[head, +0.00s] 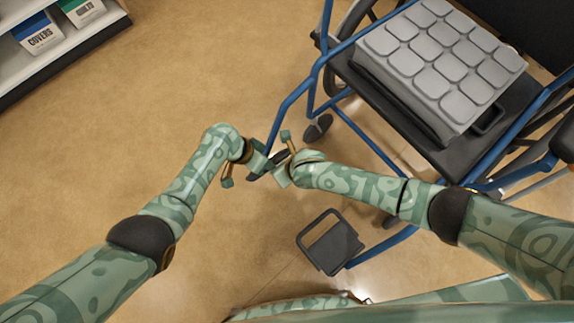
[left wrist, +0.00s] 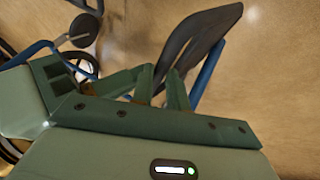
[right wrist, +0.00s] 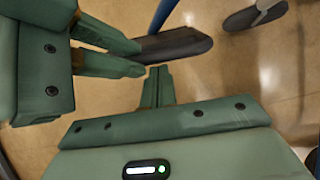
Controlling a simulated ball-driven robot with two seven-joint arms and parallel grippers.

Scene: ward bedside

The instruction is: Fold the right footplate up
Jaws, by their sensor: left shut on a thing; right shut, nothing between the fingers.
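The right footplate (head: 256,175), a dark flat plate at the foot of the chair's blue tube, appears nearly edge-on in the head view. In the left wrist view the plate (left wrist: 194,42) stands steeply tilted beside a blue tube. My left gripper (head: 262,161) is shut on it by its edge; the exact contact is partly hidden. The plate also shows in the right wrist view (right wrist: 175,46), beside the left fingers. My right gripper (head: 281,174) is shut and empty, with its fingertips (right wrist: 157,72) close below the plate.
The wheelchair's other footplate (head: 330,243), with an open frame, lies flat in front of my right arm. A grey cushion (head: 440,62) sits on the seat. A front caster (head: 318,127) stands just behind the grippers. A shelf (head: 60,45) is far left; floor between is clear.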

